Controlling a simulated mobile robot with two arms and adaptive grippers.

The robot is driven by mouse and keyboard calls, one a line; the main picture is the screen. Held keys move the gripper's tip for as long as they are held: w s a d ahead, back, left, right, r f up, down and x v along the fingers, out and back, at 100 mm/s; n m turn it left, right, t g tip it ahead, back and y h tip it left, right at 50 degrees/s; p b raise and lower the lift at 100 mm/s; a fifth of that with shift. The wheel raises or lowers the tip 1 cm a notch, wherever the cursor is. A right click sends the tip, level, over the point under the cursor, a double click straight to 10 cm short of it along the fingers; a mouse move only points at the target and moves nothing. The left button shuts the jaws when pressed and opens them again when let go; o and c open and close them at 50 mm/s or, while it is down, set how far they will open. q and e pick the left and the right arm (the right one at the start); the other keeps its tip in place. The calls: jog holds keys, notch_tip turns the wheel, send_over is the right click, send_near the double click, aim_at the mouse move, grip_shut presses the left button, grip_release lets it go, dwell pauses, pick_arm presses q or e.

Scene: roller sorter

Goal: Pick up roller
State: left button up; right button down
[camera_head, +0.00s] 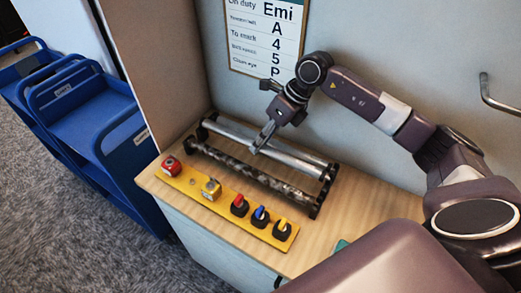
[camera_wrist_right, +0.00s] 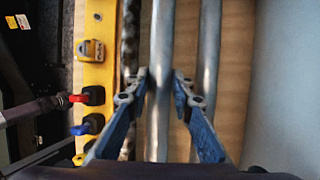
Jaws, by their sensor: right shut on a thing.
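A roller rack on the wooden counter holds parallel rollers between black end brackets. The front roller (camera_head: 245,173) is dark and mottled; the others are smooth silver. My right gripper (camera_head: 259,146) reaches down to the middle silver roller (camera_head: 287,160) from above. In the right wrist view, the two blue-grey fingers (camera_wrist_right: 161,76) stand on either side of this roller (camera_wrist_right: 160,35), shut on it. It still lies parallel to the other rollers. The other silver roller (camera_wrist_right: 209,45) passes just right of the fingers, and the mottled roller (camera_wrist_right: 130,35) is to their left.
A yellow control panel (camera_head: 224,196) with a red button and several coloured knobs lies in front of the rack. A wall with a notice board (camera_head: 265,35) stands close behind. Blue carts (camera_head: 95,125) stand at the left. The counter's right part is mostly clear.

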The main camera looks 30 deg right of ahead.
notch_tip(320, 180, up, 21)
jog(key=p, duration=0.1)
dwell(0.8)
dwell(0.4)
